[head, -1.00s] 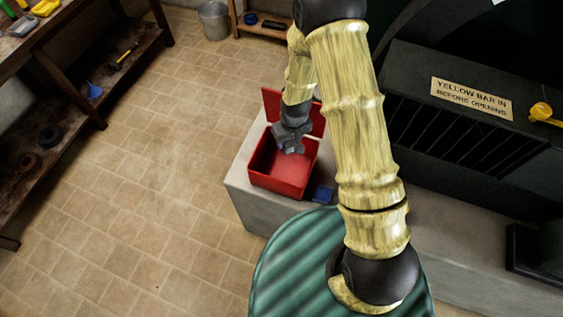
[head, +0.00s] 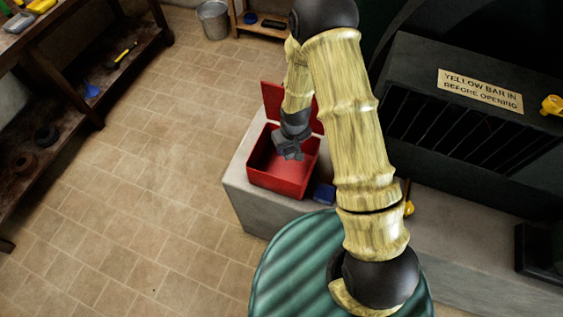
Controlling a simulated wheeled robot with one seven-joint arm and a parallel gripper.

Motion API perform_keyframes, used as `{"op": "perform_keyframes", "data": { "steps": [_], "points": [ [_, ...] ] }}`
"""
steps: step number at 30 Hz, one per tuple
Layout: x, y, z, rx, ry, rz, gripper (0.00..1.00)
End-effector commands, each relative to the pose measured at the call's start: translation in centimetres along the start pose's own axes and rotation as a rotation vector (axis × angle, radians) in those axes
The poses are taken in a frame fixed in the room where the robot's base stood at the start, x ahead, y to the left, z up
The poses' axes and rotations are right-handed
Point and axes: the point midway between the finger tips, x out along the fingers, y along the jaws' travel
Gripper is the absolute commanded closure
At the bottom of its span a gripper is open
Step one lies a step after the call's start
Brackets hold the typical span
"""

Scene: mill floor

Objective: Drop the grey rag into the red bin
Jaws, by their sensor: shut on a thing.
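The red bin (head: 283,184) stands on a pale stone ledge with its lid raised at the back. My gripper (head: 289,153) is over the bin's opening, in front of the lid, pointing down. It is shut on a small dark grey bundle, which I take to be the grey rag; it is hard to tell apart from the grey jaws. I cannot tell how far above the bin's floor it hangs. The visible part of the bin's inside looks empty.
A blue object (head: 323,193) sits on the stone ledge (head: 245,205) right of the bin. A dark machine with a sign (head: 480,90) stands at right. Wooden shelving (head: 70,105) is at left, a metal bucket (head: 213,20) at the back. The tiled floor between is clear.

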Motion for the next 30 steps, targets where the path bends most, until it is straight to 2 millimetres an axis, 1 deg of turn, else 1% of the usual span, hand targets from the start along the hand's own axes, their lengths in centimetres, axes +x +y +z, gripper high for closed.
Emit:
{"op": "perform_keyframes", "data": {
  "steps": [1,2,3,5,6,14,19,23,30],
  "points": [
    [0.0,0.0,0.0,-0.001,0.000,0.000,0.74],
    [0.0,0.0,0.0,-0.001,0.000,0.000,0.46],
    [0.0,0.0,0.0,-0.001,0.000,0.000,0.38],
    [0.0,0.0,0.0,-0.001,0.000,0.000,0.26],
    [0.0,0.0,0.0,-0.001,0.000,0.000,0.24],
    [-0.1,0.0,0.0,-0.001,0.000,0.000,0.24],
    [-0.8,-0.2,-0.1,-0.004,0.003,-0.001,0.24],
    [-2.1,-0.2,-0.1,-0.004,0.003,0.000,0.24],
    [-5.5,0.0,-0.1,-0.001,0.004,0.000,0.24]
  ]
}}
